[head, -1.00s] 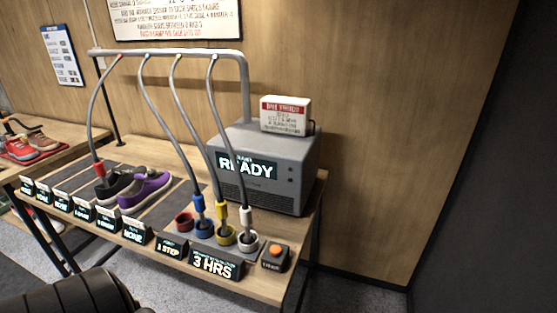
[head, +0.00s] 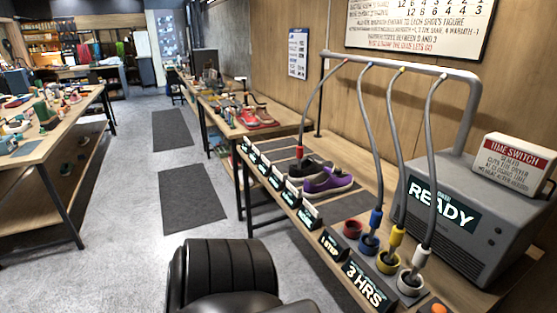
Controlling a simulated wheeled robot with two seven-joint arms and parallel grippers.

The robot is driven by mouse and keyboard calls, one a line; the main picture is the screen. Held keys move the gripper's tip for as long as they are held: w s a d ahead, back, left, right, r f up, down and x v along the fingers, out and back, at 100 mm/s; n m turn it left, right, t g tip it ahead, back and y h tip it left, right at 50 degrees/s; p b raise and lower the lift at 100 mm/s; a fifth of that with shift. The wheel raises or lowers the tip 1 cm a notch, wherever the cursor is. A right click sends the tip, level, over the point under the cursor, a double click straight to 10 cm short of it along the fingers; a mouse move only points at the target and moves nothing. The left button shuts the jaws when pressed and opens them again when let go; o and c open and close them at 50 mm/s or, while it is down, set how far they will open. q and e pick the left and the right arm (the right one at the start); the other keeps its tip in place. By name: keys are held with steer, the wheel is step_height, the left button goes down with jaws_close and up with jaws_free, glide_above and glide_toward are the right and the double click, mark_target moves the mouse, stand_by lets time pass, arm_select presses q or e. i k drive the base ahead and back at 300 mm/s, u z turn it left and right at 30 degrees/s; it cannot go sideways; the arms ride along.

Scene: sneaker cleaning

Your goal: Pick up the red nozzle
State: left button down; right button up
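The red nozzle (head: 299,153) hangs at the end of a grey hose at the far end of the hose rack. Its tip is at the dark sneaker (head: 312,166), beside a purple sneaker (head: 327,180); I cannot tell whether it is inside the shoe. The red holder cup (head: 352,229) on the bench is empty. The blue nozzle (head: 376,218), yellow nozzle (head: 396,237) and white nozzle (head: 421,257) stand in their cups. Neither of my grippers is in view.
A grey machine (head: 450,215) reading READY stands at the right of the bench, with a TIME SWITCH box (head: 514,163) on it. Small signs line the bench's front edge. A black rounded object (head: 222,275) is at the bottom. Open floor (head: 130,220) lies to the left.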

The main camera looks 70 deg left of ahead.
mark_target(299, 154)
steer(key=u, duration=2.15)
steer(key=k, duration=0.55)
steer(key=u, duration=0.85)
steer(key=i, duration=2.05)
steer(key=z, duration=0.95)
steer(key=i, duration=0.5)
steer(key=z, duration=0.6)
